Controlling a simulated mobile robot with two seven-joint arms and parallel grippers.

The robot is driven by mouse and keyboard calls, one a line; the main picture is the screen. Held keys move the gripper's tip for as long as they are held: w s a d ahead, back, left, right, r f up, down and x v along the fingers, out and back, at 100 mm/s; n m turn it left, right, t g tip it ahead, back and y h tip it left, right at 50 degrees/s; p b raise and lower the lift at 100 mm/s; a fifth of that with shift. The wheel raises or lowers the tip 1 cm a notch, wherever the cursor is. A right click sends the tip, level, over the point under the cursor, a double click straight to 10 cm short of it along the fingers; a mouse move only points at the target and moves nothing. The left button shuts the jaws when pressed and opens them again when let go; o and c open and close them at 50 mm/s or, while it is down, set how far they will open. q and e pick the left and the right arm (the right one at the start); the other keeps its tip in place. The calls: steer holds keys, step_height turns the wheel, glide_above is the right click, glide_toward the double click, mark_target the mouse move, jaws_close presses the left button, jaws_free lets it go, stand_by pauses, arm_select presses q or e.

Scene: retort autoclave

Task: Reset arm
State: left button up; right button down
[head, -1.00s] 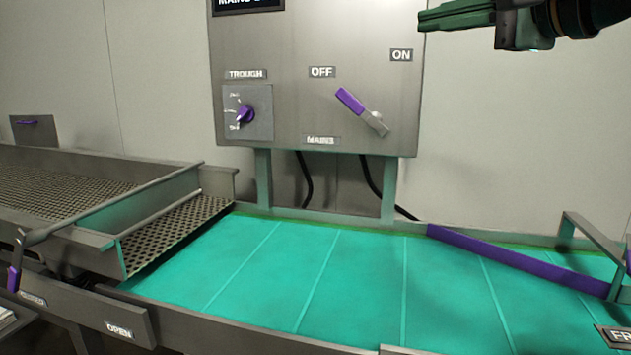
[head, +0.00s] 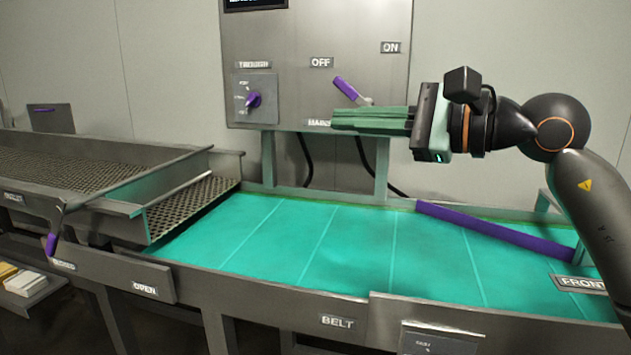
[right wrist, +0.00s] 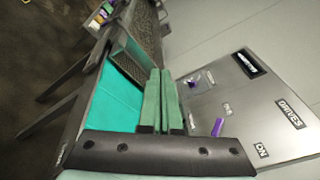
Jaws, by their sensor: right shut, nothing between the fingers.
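My right gripper (head: 345,120) comes in from the right in the head view. It is shut and empty, with its green fingers together, pointing left above the belt and in front of the control panel. In the right wrist view its fingers (right wrist: 161,85) lie side by side. The lever also shows in the right wrist view (right wrist: 217,127), apart from the fingers. My left gripper is not in view.
The teal belt (head: 320,245) runs below the panel, with a purple bar (head: 490,230) across its right part. A perforated metal trough (head: 80,175) stands at the left. A purple-tipped handle (head: 52,243) hangs at its front. A purple trough knob (head: 254,100) sits on the panel.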

step_height(320, 180, down, 13)
steer(key=a+m+y, duration=0.2)
steer(key=m+y, duration=0.4)
steer(key=m, duration=0.6)
steer(key=d+f+m+t+h, duration=0.4)
steer(key=f+m+t+h, duration=0.15)
steer(key=f+m, duration=0.75)
steer(key=d+f+m+t+h, duration=0.4)
steer(key=d+f+m+h, duration=0.15)
steer(key=f+m, duration=0.75)
steer(key=s+d+f+m+g+h, duration=0.2)
steer(key=s+f+m+h, duration=0.15)
steer(key=f+m, duration=0.3)
steer(key=s+d+f+m+g+h, duration=0.1)
steer(key=s+f+m+h, duration=0.3)
steer(key=f, duration=0.4)
steer(key=s+d+f+m+g, duration=0.1)
steer(key=s+f+m+g, duration=0.5)
steer(key=s+f, duration=0.7)
steer(key=s+m, duration=0.2)
steer(key=s, duration=0.1)
steer(key=shift+s+d+f, duration=0.15)
steer(key=shift+d, duration=0.1)
steer(key=shift+a, duration=0.1)
